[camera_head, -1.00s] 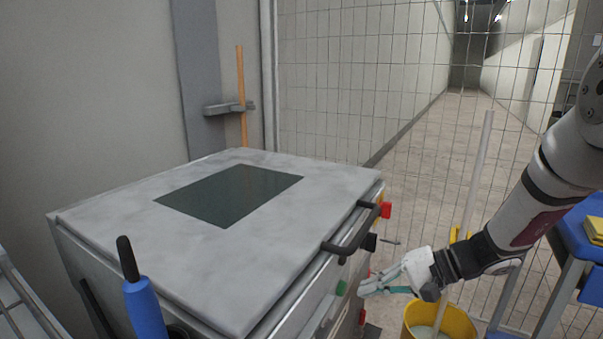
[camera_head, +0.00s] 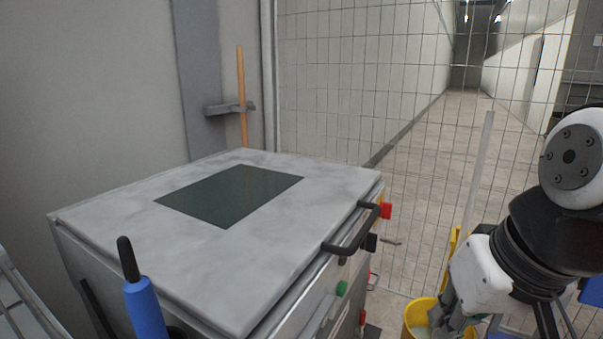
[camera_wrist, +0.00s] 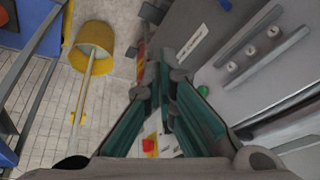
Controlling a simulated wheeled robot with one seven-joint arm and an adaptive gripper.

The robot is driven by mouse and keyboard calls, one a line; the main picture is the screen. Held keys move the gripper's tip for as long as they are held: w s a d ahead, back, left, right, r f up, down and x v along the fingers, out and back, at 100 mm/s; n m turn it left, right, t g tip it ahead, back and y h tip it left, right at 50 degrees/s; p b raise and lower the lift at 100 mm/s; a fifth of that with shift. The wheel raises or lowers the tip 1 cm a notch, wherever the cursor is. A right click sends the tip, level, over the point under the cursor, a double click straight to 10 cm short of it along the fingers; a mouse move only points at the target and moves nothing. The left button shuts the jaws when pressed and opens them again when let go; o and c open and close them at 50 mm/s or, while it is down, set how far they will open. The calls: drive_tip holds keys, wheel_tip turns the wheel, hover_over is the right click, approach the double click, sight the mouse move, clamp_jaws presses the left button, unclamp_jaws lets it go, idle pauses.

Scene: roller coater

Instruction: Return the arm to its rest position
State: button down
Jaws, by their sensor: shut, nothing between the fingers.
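My gripper (camera_head: 445,318) is at the lower right of the head view, with its fingers pointing down and partly cut off by the frame edge. It hangs in front of the yellow bucket (camera_head: 412,318) in this view and hides part of it. In the wrist view my gripper (camera_wrist: 163,72) shows its green-padded fingers close together at the tips, with nothing between them. The grey roller coater (camera_head: 290,215), with its dark window, stands left of my gripper, apart from it. Its front (camera_wrist: 235,45) shows at the right of the wrist view.
The coater has a black handle (camera_head: 350,238) and a green button (camera_head: 341,288) facing my arm. A pole leans from the bucket (camera_wrist: 90,50). A wire fence (camera_head: 350,80) closes the back. A blue cart (camera_wrist: 38,22) stands at the wrist view's upper left.

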drive_tip(key=s+d+f+g+h+p, duration=0.15)
drive_tip(key=s+g, duration=0.25)
drive_tip(key=s, duration=1)
wheel_tip(320, 180, up, 30)
drive_tip(key=t+p, duration=0.4)
drive_tip(key=p, duration=2.4)
drive_tip(key=shift+d, duration=0.35)
drive_tip(key=c, duration=2.4)
unclamp_jaws()
